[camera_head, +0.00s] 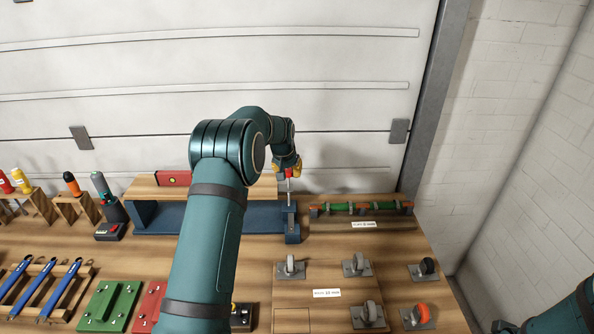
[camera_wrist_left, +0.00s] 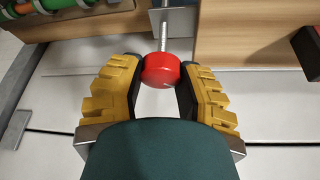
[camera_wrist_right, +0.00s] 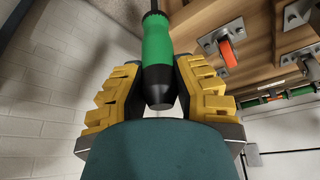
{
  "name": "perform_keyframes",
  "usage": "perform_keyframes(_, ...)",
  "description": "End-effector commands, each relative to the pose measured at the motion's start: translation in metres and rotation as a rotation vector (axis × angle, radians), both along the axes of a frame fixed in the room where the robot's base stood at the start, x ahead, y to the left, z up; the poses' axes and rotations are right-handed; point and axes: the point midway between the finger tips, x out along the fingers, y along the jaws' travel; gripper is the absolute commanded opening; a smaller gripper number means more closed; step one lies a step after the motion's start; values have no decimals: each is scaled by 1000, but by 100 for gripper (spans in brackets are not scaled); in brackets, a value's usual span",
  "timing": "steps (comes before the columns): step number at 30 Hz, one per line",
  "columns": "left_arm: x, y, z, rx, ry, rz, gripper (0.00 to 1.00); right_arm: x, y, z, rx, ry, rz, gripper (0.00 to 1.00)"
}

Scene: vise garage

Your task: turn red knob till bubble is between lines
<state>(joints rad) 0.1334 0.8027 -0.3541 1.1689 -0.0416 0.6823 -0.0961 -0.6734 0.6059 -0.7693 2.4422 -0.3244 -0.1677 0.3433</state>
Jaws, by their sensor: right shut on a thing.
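The red knob (camera_wrist_left: 161,70) sits on top of a metal threaded rod (camera_head: 290,192) at the right end of a wooden board (camera_head: 230,182) over a blue stand (camera_head: 170,218). My left gripper (camera_wrist_left: 160,75) has one finger on each side of the knob; I cannot tell whether both pads press on it. It also shows in the head view, reaching down over the knob (camera_head: 289,173). A red level (camera_head: 174,178) with a yellowish vial lies on the board's left part; its bubble and lines are too small to read. My right gripper (camera_wrist_right: 161,85) is shut on a green-and-black handled tool (camera_wrist_right: 157,48).
A green pipe piece (camera_head: 363,208) with orange ends lies right of the stand. Casters (camera_head: 291,266) sit on a wooden plate in front. Green (camera_head: 110,306) and red blocks and blue-handled tools (camera_head: 60,285) lie front left. A garage door stands behind and a wall at right.

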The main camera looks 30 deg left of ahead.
Motion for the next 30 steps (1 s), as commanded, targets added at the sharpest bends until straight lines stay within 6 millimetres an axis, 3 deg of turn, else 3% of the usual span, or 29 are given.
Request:
perform_keyframes(14,0,-1,-1,0,2,45,0,0,0,2,0,0,0,0)
perform_keyframes(30,0,-2,-1,3,3,442,0,0,0,15,0,0,0,0)
